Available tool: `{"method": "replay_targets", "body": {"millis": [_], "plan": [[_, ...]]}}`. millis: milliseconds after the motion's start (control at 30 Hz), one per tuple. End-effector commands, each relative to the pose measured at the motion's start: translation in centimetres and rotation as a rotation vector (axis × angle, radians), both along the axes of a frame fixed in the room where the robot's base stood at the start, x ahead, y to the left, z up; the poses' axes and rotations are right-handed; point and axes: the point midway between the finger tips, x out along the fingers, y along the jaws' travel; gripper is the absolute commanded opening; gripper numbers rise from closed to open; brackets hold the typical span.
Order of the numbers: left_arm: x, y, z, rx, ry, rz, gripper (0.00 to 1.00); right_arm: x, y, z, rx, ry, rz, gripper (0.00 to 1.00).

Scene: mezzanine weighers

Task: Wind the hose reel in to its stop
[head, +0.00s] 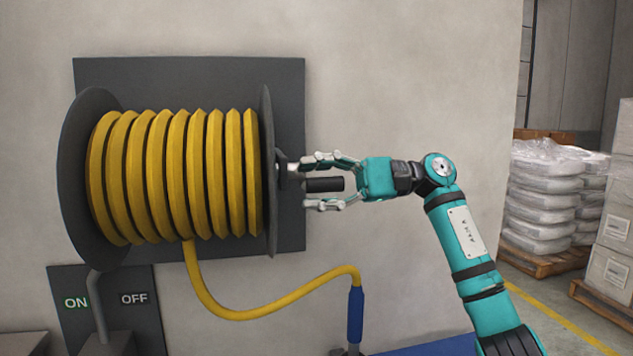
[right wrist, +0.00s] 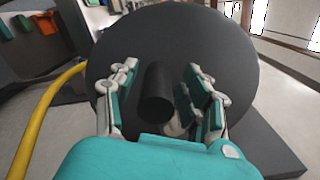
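The hose reel is a wall-mounted drum with dark end discs (head: 269,160), wound with several turns of yellow hose (head: 175,175). A length of hose hangs from the drum's underside and curves right to a blue end piece (head: 355,315). The dark crank handle (head: 325,185) sticks out from the right disc; it also shows in the right wrist view (right wrist: 157,95). My right gripper (head: 309,182) is open, its fingers above and below the handle with visible gaps, not clamped on it. My left gripper is not in view.
A dark panel marked ON and OFF (head: 135,298) with a grey lever (head: 97,305) is below the reel. Wrapped sacks on a pallet (head: 545,195) and stacked boxes (head: 612,230) stand at the right. The wall around my right arm is clear.

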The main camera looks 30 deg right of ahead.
Motion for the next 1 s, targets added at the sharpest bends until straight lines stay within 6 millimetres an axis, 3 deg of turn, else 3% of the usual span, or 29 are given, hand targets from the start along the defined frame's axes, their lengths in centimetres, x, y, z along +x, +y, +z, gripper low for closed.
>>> {"method": "replay_targets", "body": {"millis": [267, 700, 1000], "plan": [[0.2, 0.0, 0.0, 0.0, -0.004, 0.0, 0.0, -0.3, -1.0, 0.3, 0.003, -0.006, -0.004, 0.48], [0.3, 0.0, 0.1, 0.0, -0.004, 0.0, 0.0, -2.3, -9.4, 0.2, 0.004, -0.002, -0.002, 0.48], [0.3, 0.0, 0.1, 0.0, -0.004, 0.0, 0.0, -2.9, -11.7, 0.0, 0.001, -0.001, 0.0, 0.48]]}}
